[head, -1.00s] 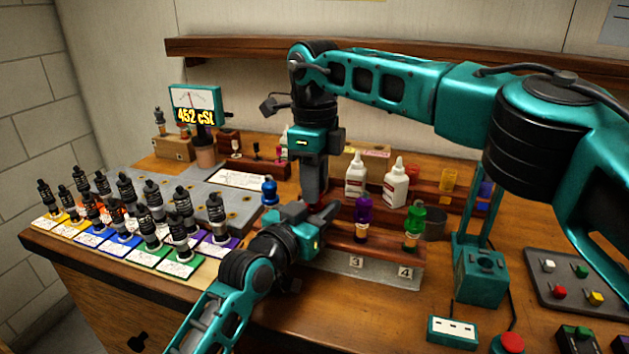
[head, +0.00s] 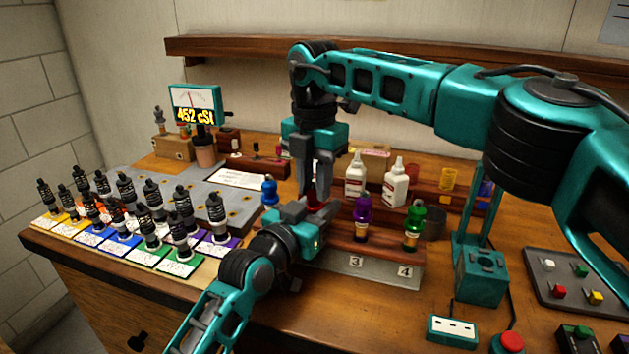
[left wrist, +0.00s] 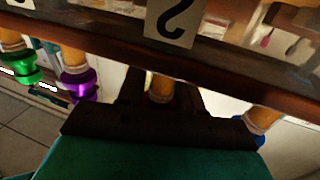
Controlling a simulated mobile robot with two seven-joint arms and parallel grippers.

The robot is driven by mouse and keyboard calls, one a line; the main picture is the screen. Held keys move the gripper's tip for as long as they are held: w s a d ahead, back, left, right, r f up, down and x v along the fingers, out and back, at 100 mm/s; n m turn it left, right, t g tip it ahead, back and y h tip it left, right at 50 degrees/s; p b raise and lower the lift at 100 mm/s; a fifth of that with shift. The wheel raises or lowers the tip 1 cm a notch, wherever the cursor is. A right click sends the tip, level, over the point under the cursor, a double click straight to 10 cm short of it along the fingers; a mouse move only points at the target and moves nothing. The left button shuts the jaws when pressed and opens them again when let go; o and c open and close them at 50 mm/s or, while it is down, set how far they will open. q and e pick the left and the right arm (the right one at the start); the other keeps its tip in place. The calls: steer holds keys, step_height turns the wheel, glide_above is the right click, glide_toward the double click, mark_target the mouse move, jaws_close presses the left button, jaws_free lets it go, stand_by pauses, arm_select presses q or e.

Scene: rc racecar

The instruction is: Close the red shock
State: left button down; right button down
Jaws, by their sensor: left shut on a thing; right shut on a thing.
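The red shock (head: 315,198) stands in the wooden rack in the head view, mostly hidden by my grippers; only some red at its top shows. My left gripper (head: 319,212) reaches in from the front left and is shut on the shock's body. In the left wrist view that amber body (left wrist: 160,88) sits between the dark fingers of my left gripper (left wrist: 160,103). My right gripper (head: 314,188) points straight down from above and is shut on the red top. Whether the cap's threads are engaged is hidden.
A blue shock (head: 269,191) stands left of the grippers, and purple (head: 362,215) and green (head: 413,226) shocks stand to the right in the rack. White bottles (head: 355,178) are close behind. Several black shocks on cards fill the left. A meter (head: 196,106) reads 452 cSt.

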steer(key=c, duration=0.8)
jaws_free()
step_height(320, 180, up, 8)
steer(key=shift+f, duration=0.2)
arm_select(q)
steer(key=c, duration=0.7)
jaws_free()
steer(key=shift+o, duration=0.2)
